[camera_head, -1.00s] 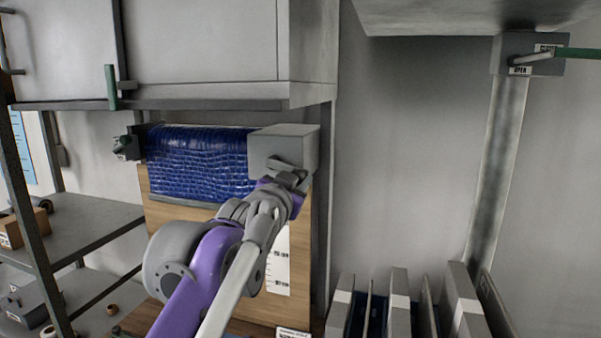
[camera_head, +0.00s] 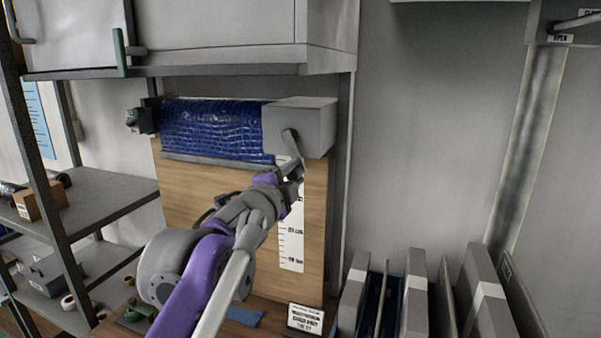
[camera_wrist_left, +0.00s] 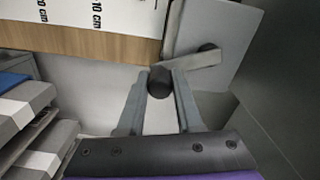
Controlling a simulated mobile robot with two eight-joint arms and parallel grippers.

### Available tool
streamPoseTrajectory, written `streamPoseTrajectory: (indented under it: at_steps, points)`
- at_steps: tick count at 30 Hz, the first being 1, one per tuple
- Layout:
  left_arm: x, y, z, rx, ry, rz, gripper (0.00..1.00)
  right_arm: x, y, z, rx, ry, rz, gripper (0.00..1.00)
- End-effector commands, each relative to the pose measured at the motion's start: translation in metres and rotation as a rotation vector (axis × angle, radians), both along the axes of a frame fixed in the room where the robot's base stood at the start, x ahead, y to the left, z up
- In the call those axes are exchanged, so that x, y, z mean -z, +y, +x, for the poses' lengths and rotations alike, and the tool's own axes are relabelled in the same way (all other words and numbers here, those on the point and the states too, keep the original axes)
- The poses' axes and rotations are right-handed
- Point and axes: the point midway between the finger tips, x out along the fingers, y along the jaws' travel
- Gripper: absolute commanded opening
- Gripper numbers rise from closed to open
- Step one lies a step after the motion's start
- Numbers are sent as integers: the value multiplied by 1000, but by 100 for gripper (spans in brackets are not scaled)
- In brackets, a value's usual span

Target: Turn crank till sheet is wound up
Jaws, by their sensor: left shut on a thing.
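The blue sheet (camera_head: 215,128) is wrapped on a horizontal roller under the cabinet, with a grey bar along its lower edge. A grey box (camera_head: 302,126) sits at the roller's right end. The crank arm (camera_head: 292,146) comes out of the box's front and points down and slightly right. My left gripper (camera_head: 296,174) is at the crank's lower end. In the left wrist view, the left gripper (camera_wrist_left: 160,90) is shut on the dark round crank handle (camera_wrist_left: 160,78), and the crank arm (camera_wrist_left: 190,62) runs right to the box. My right gripper is not in view.
A wooden board with a white measuring scale (camera_head: 291,235) stands behind the arm. A cabinet (camera_head: 220,30) hangs above. Shelves (camera_head: 95,200) stand at the left. Upright grey panels (camera_head: 416,290) stand at the lower right. A small sign (camera_head: 305,319) sits below the board.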

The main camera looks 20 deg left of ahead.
Motion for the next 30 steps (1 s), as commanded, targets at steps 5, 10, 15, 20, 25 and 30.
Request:
streamPoseTrajectory:
  at_steps: [5,10,15,20,25,30]
  points:
    - [4,12,0,-3,-4,151,0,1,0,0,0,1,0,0]
    - [6,20,1,-2,-8,270,0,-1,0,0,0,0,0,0]
    - [6,26,1,-4,-11,356,0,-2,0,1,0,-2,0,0]
    - [6,29,1,-2,-13,403,0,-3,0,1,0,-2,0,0]
    - [6,30,1,-2,-14,428,0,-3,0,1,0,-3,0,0]
    - [6,31,1,-2,-14,433,0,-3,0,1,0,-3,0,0]
